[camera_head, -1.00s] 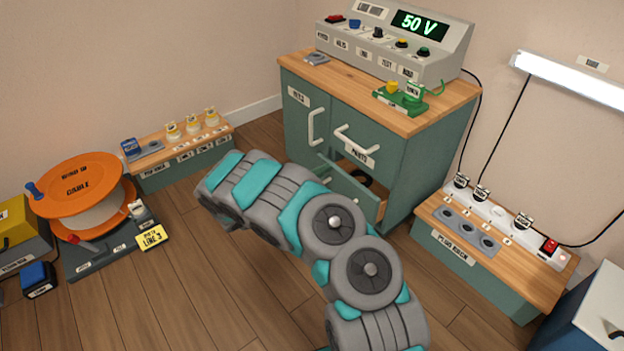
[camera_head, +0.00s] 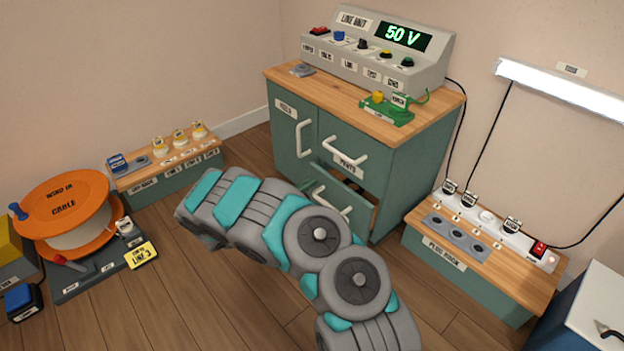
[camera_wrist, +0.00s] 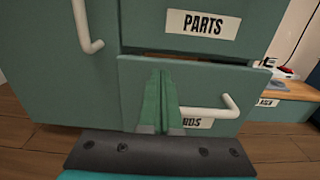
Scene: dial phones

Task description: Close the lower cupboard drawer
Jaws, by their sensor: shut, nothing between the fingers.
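The lower cupboard drawer (camera_head: 344,198) is green with a white handle and stands partly open below the drawer labelled PARTS (camera_head: 340,152). In the wrist view its front (camera_wrist: 220,80) fills the middle, with a dark gap above its top edge. Its label is partly hidden by the handle (camera_wrist: 213,109). My gripper (camera_wrist: 159,75) is shut and empty, its green fingers in front of the drawer front, left of the handle. I cannot tell whether the fingertips touch it. In the head view my arm hides most of the gripper.
The cupboard (camera_head: 412,168) carries a control unit (camera_head: 375,50) reading 50 V and a green device (camera_head: 388,108). A plug dock (camera_head: 470,268) stands right of it. A cable reel (camera_head: 65,203) and a low wooden-topped rack (camera_head: 175,165) stand to the left. Floor is bare in front.

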